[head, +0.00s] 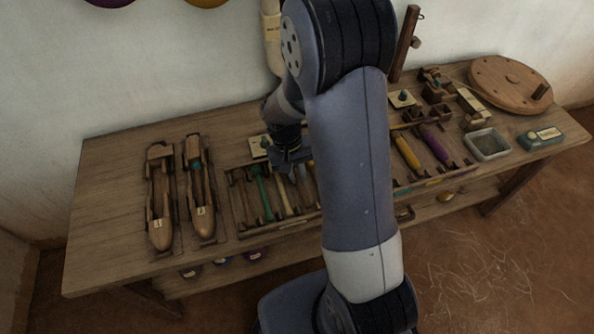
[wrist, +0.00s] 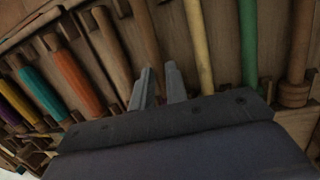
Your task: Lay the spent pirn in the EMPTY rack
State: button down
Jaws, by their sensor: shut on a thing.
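My gripper (head: 290,160) is low over the left rack (head: 236,205) in the head view. In the wrist view my gripper (wrist: 160,82) has its two fingers close together, shut on a slim bare brown pirn (wrist: 146,38) that runs up from between the tips. Whether this pirn touches the rack floor I cannot tell. The rack also holds a green pirn (head: 262,192) and a pale yellow pirn (head: 283,190). They show beside the fingers in the wrist view, the yellow one (wrist: 198,45) nearer than the green one (wrist: 248,45). The label card (head: 257,146) is unreadable.
Two wooden shuttles (head: 160,205) lie on the bench left of the rack. The right rack (head: 452,176) holds yellow and purple pirns. A grey tray (head: 487,146) and round wooden disc (head: 508,80) are farther right. My arm hides the middle of the bench.

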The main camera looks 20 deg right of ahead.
dwell(0.4)
jog(key=c, duration=1)
grip_release()
jog(key=shift+r+p, duration=3.15)
jog(key=shift+r, duration=0.8)
jog(key=shift+f, duration=0.15)
jog(key=shift+f+b, duration=2.55)
jog(key=shift+f, duration=0.55)
jog(key=shift+f, duration=0.1)
